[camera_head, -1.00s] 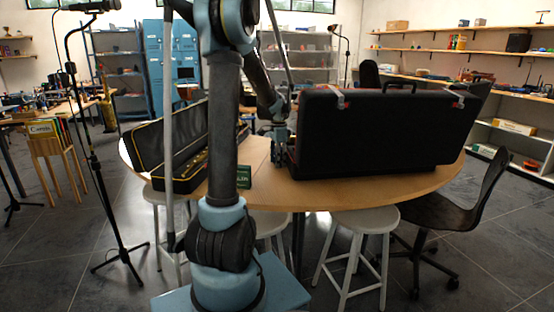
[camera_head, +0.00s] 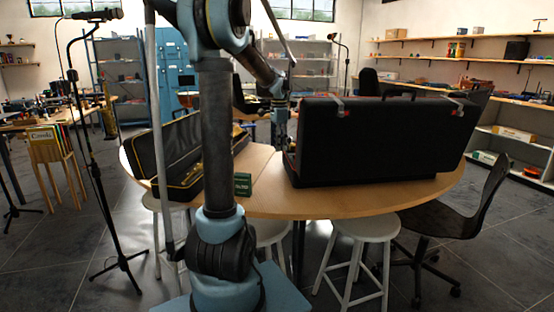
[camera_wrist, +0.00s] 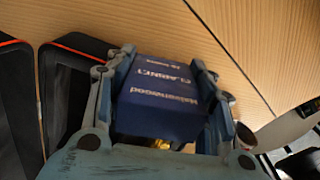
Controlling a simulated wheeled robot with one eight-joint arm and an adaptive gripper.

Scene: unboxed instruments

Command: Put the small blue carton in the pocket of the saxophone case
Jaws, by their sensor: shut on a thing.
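My gripper (camera_wrist: 162,62) is shut on the small blue carton (camera_wrist: 158,100), which has white lettering reading "CLARINET" across it. The fingers grip it from both sides. In the head view my gripper (camera_head: 281,146) is at the left end of a large black case (camera_head: 385,140), whose raised panel hides its inside; the carton is not clear there. A long open black case (camera_head: 182,150) with yellow trim stands at the left of the table, brass showing inside. I cannot tell from the lettering which is the saxophone case. No pocket is clearly visible.
A small dark green box (camera_head: 243,185) stands on the wooden table (camera_head: 330,203) near its front edge. Black parts with orange edging (camera_wrist: 18,100) lie at the left of the wrist view. A microphone stand (camera_head: 90,150) and stools (camera_head: 357,230) surround the table.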

